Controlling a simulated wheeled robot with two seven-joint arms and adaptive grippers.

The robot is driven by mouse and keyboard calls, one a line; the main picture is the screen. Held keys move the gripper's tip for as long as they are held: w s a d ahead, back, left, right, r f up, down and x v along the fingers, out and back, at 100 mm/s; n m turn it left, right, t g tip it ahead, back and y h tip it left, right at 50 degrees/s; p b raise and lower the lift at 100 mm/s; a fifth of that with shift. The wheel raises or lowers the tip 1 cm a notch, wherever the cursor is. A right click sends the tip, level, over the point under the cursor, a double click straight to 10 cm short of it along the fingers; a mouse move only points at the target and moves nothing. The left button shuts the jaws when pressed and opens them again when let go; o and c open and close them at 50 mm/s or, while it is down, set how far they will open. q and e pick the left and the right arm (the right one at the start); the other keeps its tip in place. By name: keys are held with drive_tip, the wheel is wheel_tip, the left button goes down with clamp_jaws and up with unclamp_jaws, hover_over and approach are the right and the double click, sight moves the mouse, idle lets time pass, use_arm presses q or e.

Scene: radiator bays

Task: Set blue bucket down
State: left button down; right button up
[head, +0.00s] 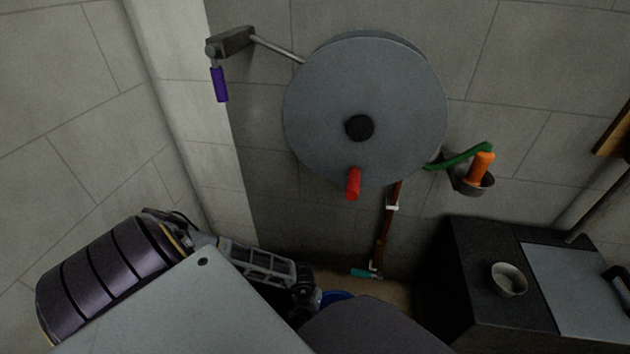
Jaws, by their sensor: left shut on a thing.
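A small part of the blue bucket (335,299) shows low in the head view, just right of my left gripper (308,298). The rest of the bucket is hidden behind parts of my own body. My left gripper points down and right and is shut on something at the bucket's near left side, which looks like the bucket. I cannot see whether the bucket touches the floor (398,296). My right gripper is not in view.
A large grey disc (400,95) with a red handle (353,184) is on the wall. A brown pipe with a teal-handled tap (364,273) runs below it. A dark cabinet (470,290) with a small bowl (509,280) stands at right. An orange-handled item (481,168) sits in a wall cup.

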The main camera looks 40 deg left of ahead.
use_arm(q)
wheel_tip(320, 180, down, 3)
drive_tip(key=shift+r+b, duration=0.1)
drive_tip(key=shift+b, duration=0.5)
drive_tip(key=shift+f, duration=0.2)
drive_tip(key=shift+d+f+b, duration=0.1)
drive_tip(key=shift+f+b, duration=0.8)
drive_tip(key=shift+f, duration=1)
